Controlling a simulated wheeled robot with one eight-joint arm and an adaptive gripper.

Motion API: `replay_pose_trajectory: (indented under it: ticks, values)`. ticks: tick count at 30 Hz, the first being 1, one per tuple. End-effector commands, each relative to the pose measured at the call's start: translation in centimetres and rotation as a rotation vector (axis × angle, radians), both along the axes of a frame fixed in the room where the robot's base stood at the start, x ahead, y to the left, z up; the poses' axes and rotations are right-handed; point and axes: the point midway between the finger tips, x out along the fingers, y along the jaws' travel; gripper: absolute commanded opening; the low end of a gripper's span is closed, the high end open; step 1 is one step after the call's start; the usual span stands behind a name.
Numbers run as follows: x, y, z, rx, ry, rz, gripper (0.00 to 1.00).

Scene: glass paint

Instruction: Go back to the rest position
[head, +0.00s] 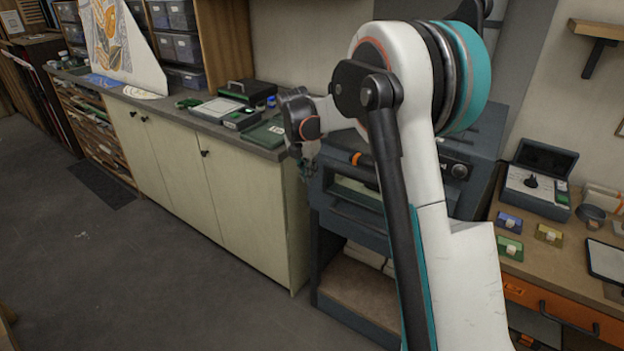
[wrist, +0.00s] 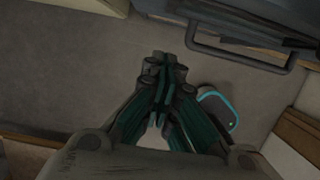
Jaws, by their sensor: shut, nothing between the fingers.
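My gripper (wrist: 163,62) is shut in the wrist view, its dark green fingers together with nothing between them. It points down over the grey floor (wrist: 60,75). In the head view my gripper (head: 306,168) is small and dark, partly hidden, in front of the corner of the pale green counter. My white and teal arm rises across the right half of the head view and bends over toward the counter.
A dark blue-grey oven-like cabinet (head: 345,212) stands behind my arm, close to my gripper. The counter (head: 240,150) holds boxes and trays. A workbench (head: 525,262) with small coloured boxes is at right. The floor (head: 130,270) at left is clear.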

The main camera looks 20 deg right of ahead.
Motion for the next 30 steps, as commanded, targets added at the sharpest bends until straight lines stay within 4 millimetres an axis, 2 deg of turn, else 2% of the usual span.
replay_pose_trajectory:
  ticks: [9,14,21,30]
  values:
    - [-0.3,0.3,1.3,0.002,-0.005,-0.009,0.00]
    - [-2.2,1.0,3.4,0.029,-0.054,-0.115,0.00]
    - [-8.0,2.9,8.5,0.128,-0.191,-0.437,0.00]
    - [-16.5,5.1,12.5,0.297,-0.343,-0.858,0.00]
